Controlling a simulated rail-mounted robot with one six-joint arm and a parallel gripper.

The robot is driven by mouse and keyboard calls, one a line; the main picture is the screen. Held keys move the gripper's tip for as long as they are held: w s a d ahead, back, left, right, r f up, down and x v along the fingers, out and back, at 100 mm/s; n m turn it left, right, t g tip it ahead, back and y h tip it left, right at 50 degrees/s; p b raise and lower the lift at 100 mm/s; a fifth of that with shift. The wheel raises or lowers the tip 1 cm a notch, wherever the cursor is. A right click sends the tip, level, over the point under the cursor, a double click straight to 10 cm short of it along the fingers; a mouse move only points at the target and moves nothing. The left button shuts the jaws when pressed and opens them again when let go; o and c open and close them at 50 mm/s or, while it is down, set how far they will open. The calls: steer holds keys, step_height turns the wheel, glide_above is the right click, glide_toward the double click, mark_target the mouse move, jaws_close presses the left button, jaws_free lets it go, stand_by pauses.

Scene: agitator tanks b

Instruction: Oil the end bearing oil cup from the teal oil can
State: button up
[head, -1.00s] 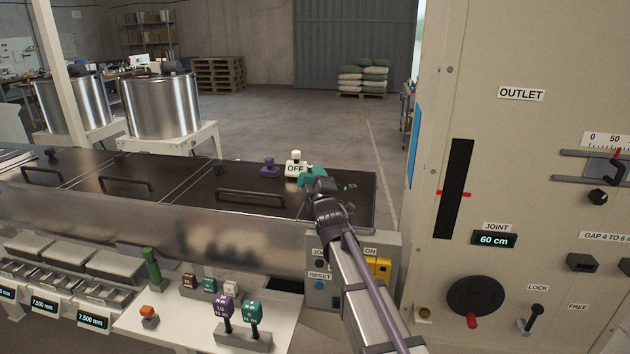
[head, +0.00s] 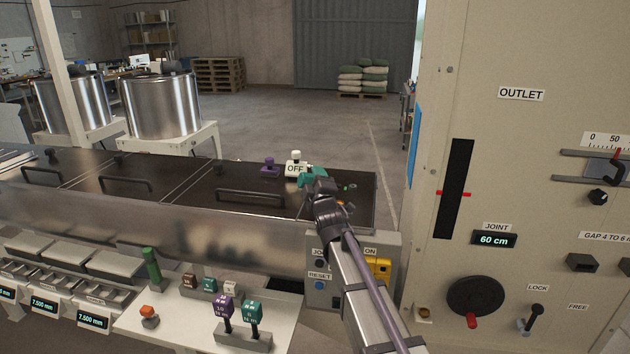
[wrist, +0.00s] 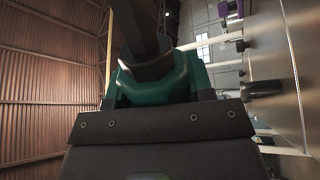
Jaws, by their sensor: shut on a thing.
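My gripper (head: 315,181) is shut on a teal thing (head: 311,174) over the right end of the dark trough cover. In the wrist view the teal thing (wrist: 158,84) sits between the jaws, with a dark part rising from its top. I cannot tell whether it is the oil can. Another teal piece with a white label (head: 252,311) stands on the front table beside a purple labelled one. I cannot make out the end bearing oil cup for sure; a small brass-coloured fitting (head: 424,312) shows low on the tall cabinet.
The trough cover (head: 185,205) has raised handles. A purple knob (head: 269,168) and a white OFF sign (head: 296,169) stand left of my gripper. The tall cabinet (head: 520,150) fills the right. A button box (head: 319,278) is beside my arm. Open floor lies behind.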

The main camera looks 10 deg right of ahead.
steer(key=shift+a+f+n+y+b, duration=0.1)
steer(key=shift+f+n+y+b, duration=0.2)
steer(key=shift+f+n+b, duration=0.45)
steer(key=shift+a+f+n, duration=0.1)
steer(key=shift+n, duration=0.45)
steer(key=shift+f+n+y+b, duration=0.25)
steer(key=shift+n+y+b, duration=0.2)
steer(key=shift+n, duration=0.15)
step_height(320, 180, up, 10)
steer(key=p, duration=0.9)
steer(key=shift+f, duration=0.4)
